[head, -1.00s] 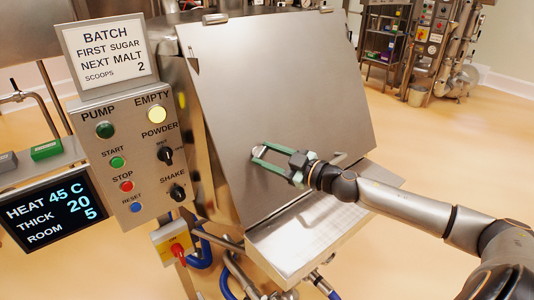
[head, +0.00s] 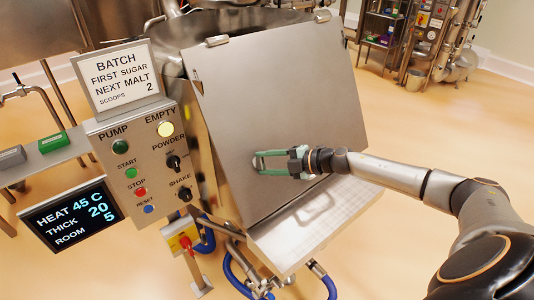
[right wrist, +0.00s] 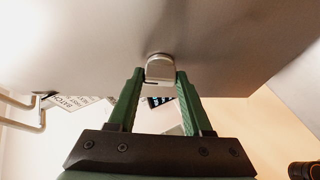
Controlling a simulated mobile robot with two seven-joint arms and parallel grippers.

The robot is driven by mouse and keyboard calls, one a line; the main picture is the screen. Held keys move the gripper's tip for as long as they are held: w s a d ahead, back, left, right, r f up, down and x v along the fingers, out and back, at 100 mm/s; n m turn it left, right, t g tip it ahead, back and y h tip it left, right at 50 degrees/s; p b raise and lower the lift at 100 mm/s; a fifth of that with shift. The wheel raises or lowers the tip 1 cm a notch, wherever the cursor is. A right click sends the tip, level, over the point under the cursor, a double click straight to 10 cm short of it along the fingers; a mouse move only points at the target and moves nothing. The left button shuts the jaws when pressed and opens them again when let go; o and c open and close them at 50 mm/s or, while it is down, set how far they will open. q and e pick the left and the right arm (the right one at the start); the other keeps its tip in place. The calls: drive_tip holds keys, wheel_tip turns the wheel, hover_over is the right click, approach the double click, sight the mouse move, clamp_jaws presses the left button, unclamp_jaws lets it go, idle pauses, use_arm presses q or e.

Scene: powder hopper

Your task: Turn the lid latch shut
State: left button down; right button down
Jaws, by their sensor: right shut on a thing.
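The hopper lid (head: 275,90) is a large sloping steel plate in the head view, lying closed over the hopper front. The lid latch (right wrist: 160,70) is a small silver knob on the lid, seen at the top middle of the right wrist view. In the head view it is mostly hidden by the fingers. My right gripper (head: 259,162) has its green fingers at the lid's lower middle. In the right wrist view its fingertips (right wrist: 160,75) are on both sides of the latch, shut on it. My left gripper is out of view.
A control panel (head: 143,175) with buttons and knobs stands left of the hopper, under a batch sign (head: 117,77). A screen (head: 72,215) is at lower left. A steel tray (head: 315,222) sits below the lid. Open floor lies to the right.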

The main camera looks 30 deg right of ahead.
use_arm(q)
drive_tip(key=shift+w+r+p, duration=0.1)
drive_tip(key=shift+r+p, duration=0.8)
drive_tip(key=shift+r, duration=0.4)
use_arm(e)
drive_tip(key=shift+r+n+g, duration=0.15)
drive_tip(key=shift+n+g, duration=0.15)
drive_tip(key=shift+n, duration=0.6)
drive_tip(key=shift+c, duration=1.6)
unclamp_jaws()
use_arm(q)
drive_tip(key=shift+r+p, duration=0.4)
drive_tip(key=shift+p, duration=0.05)
use_arm(e)
drive_tip(key=v, duration=1.2)
drive_tip(key=shift+r, duration=0.15)
